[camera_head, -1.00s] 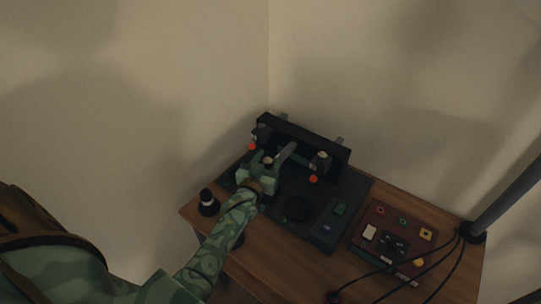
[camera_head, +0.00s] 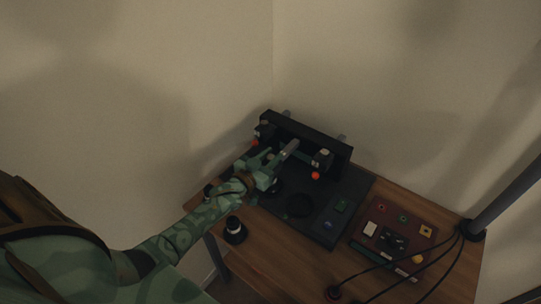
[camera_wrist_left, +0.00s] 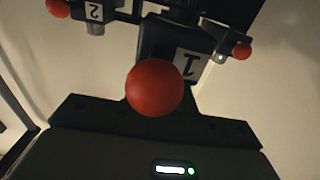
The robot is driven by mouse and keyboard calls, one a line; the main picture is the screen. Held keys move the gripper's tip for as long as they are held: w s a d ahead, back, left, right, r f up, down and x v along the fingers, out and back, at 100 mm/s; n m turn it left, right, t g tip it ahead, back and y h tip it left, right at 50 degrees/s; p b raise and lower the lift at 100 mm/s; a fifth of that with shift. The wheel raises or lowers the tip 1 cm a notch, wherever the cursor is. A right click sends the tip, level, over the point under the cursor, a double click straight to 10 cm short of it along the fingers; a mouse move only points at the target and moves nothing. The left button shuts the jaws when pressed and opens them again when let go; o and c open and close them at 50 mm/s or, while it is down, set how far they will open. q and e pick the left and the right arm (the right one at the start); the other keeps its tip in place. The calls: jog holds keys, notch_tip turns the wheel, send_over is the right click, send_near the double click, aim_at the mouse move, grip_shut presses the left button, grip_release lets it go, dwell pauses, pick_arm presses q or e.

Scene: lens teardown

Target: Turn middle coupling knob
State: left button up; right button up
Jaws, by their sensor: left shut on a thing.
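A dark coupling fixture with a black bar (camera_head: 310,134) stands on a black base plate on the table. One red ball knob (camera_head: 315,176) shows at its right and another (camera_head: 254,142) at its left. In the left wrist view, a large red ball knob (camera_wrist_left: 154,88) sits at the centre, in front of a dark block labelled 1 (camera_wrist_left: 187,64). My left gripper (camera_head: 272,162) is at the middle of the fixture, shut on this middle knob. In the head view, the gripper hides that knob. The fingertips are hard to make out in the dark. My right gripper is not in view.
A black and white cylinder (camera_head: 235,230) stands at the table's front left. A grey pole (camera_head: 505,190) rises at the far right. Walls close in behind.

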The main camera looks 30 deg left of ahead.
pick_arm(q)
jog(key=m+h, duration=0.2)
jog(key=shift+a+f+g+h+b, duration=0.15)
jog(key=shift+g+h+b, duration=0.15)
jog(key=shift+h+b, duration=0.1)
jog(key=shift+f+m+h+b, duration=0.1)
jog(key=shift+m+h+b, duration=0.2)
jog(key=shift+m+h, duration=0.3)
jog(key=m+g+h+b, duration=0.3)
jog(key=b, duration=0.2)
jog(key=m+g+h+b, duration=0.3)
jog(key=g+h+b, duration=0.1)
jog(key=b, duration=0.1)
jog(key=m+g+h+b, duration=0.3)
jog(key=h+b, duration=0.1)
jog(key=b, duration=0.2)
jog(key=shift+f, duration=0.25)
jog(key=shift+r+m+g+h+b, duration=0.3)
jog(key=shift+m+g+b, duration=0.4)
jog(key=shift+g+b, duration=0.35)
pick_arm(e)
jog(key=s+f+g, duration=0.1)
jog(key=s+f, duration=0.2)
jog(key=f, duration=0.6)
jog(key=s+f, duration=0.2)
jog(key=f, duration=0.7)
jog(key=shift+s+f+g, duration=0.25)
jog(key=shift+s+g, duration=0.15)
pick_arm(q)
jog(key=shift+r, duration=0.1)
